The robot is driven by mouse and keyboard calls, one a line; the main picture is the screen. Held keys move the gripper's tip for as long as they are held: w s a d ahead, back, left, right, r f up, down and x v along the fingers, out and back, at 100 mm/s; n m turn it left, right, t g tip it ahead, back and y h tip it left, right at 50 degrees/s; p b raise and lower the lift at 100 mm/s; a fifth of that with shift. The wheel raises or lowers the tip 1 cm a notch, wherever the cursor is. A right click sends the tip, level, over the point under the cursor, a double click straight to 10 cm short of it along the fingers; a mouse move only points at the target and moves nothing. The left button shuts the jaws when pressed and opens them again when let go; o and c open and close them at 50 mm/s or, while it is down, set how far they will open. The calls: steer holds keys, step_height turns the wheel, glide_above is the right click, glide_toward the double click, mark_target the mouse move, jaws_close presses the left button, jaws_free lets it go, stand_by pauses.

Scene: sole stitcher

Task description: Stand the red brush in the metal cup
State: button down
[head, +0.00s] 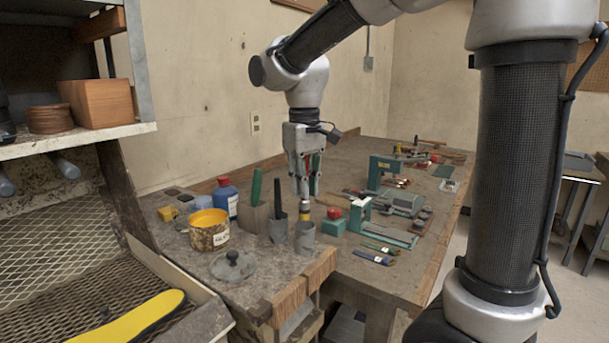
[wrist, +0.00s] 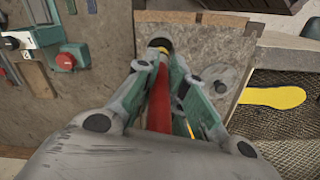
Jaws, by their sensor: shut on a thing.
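My gripper (head: 304,195) points down over the metal cup (head: 305,240) near the front edge of the bench and is shut on the red brush. The brush's yellow band (head: 305,211) shows just above the cup in the head view. The brush looks roughly upright, its lower end at the cup mouth. I cannot tell how deep it reaches, and the fingers hide much of the handle.
A grey holder with a black-handled tool (head: 278,228) stands close left of the cup, beside a holder with a green-handled tool (head: 256,188). A yellow can (head: 208,230), blue bottle (head: 225,197) and grey lid (head: 233,265) are further left. A teal block with a red knob (head: 333,222) is close right.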

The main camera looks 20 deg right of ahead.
mark_target(305, 208)
steer(key=shift+f, duration=2.75)
steer(key=c, duration=1.4)
jaws_free()
step_height(305, 208, up, 12)
